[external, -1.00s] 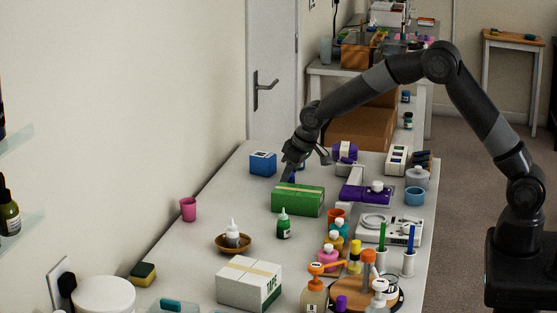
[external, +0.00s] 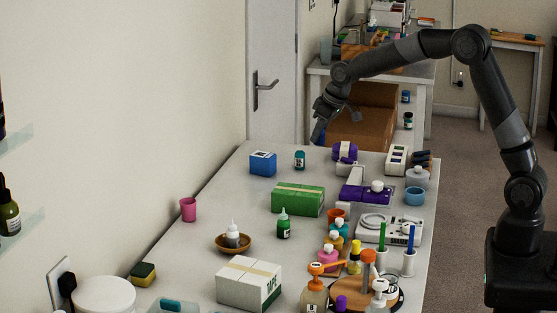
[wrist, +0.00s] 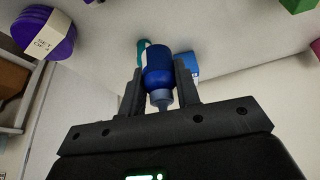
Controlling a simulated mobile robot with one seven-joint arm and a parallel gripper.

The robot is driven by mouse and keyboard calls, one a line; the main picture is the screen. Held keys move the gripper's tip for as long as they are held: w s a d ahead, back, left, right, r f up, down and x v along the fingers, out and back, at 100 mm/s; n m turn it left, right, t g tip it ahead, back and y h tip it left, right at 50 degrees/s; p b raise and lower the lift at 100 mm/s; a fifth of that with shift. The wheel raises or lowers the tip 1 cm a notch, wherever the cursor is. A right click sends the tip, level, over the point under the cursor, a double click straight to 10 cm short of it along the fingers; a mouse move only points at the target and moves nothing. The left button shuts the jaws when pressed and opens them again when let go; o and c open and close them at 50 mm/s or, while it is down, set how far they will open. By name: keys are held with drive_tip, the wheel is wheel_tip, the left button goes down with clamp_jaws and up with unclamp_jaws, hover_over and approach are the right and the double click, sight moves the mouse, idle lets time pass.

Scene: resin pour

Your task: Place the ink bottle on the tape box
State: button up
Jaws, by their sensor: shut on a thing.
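My gripper (external: 321,128) is high above the far end of the table. It is shut on a blue bottle with a grey nozzle cap, seen between the fingers in the wrist view (wrist: 158,72); only a little blue shows in the external view (external: 318,139). No ink label is readable on it. The tape box (external: 236,290), a white carton with a tan strip and the word TAPE, sits at the near end of the table, far from my gripper. Its top looks bare.
A green box (external: 298,201), a green bottle (external: 284,227) and a brown bowl (external: 222,243) holding a white bottle lie between. A teal bottle (external: 300,161) and a blue box (external: 263,164) stand at the far end. Colourful bottles crowd right of the tape box.

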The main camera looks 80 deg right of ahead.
drive_tip(key=shift+s+d+r, duration=0.15)
drive_tip(key=shift+d, duration=0.05)
drive_tip(key=w+a+r+n+y, duration=0.1)
drive_tip(key=w+a+r+n, duration=0.1)
drive_tip(key=a, duration=0.9)
drive_tip(key=w+a+r+n+y, duration=0.1)
drive_tip(key=w+a+n, duration=0.1)
drive_tip(key=a, duration=0.9)
drive_tip(key=w+a+r+n+y, duration=0.1)
drive_tip(key=a+r+n, duration=0.15)
drive_tip(key=a, duration=0.85)
drive_tip(key=s+a+r+n+g+y, duration=0.1)
drive_tip(key=s+a+n, duration=0.15)
drive_tip(key=a, duration=0.85)
drive_tip(key=s+a+r+n, duration=0.1)
drive_tip(key=s+a+n, duration=0.15)
drive_tip(key=a, duration=0.75)
approach(259, 267)
drive_tip(key=shift+w+a+f, duration=0.15)
drive_tip(key=shift+w+a, duration=0.15)
drive_tip(key=shift+w, duration=0.15)
drive_tip(key=shift+w+a+f, duration=0.15)
drive_tip(key=shift+w+a, duration=0.1)
drive_tip(key=shift+w, duration=0.2)
drive_tip(key=shift+a+f, duration=0.25)
drive_tip(key=shift+f, duration=0.1)
wheel_tip(259, 267, down, 4)
drive_tip(key=shift+r, duration=0.2)
